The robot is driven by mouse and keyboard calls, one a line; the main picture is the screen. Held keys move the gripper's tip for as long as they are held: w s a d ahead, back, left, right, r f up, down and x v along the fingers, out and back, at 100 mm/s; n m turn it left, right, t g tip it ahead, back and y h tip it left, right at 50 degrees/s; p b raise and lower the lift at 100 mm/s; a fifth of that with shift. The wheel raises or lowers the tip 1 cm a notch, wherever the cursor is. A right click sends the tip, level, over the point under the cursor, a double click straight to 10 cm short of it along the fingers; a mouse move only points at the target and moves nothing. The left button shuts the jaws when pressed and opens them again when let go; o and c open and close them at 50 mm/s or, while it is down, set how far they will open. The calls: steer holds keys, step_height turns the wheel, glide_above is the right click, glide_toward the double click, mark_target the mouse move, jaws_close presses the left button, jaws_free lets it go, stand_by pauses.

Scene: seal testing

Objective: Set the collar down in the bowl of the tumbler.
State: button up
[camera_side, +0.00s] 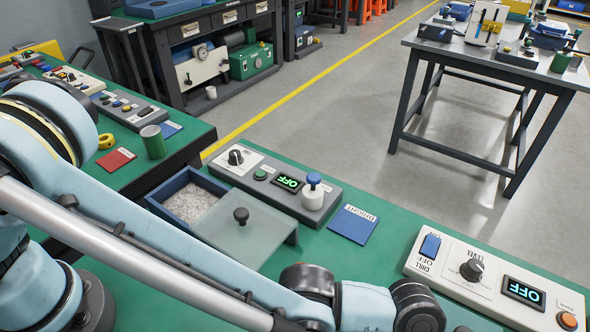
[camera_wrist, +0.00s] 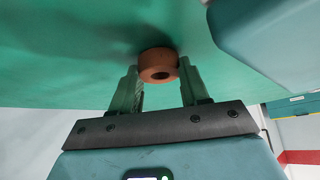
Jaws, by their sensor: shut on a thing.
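In the wrist view a brown-orange collar (camera_wrist: 155,58), a short ring with a dark hole, sits between the fingertips of my gripper (camera_wrist: 160,70). My gripper is shut on it, with green surface behind. In the side view my gripper and the collar are out of sight, beyond the bottom edge. No part is clearly marked as the tumbler. An open blue box (camera_side: 168,212) holding pale grey grains stands behind a grey, knobbed lid (camera_side: 228,236); I cannot tell whether this is the tumbler's bowl.
A "CHILL LEVEL" panel (camera_side: 480,275) stands at right. Green bench between is clear.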

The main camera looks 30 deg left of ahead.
steer(key=shift+f, duration=0.1)
steer(key=o, duration=1.2)
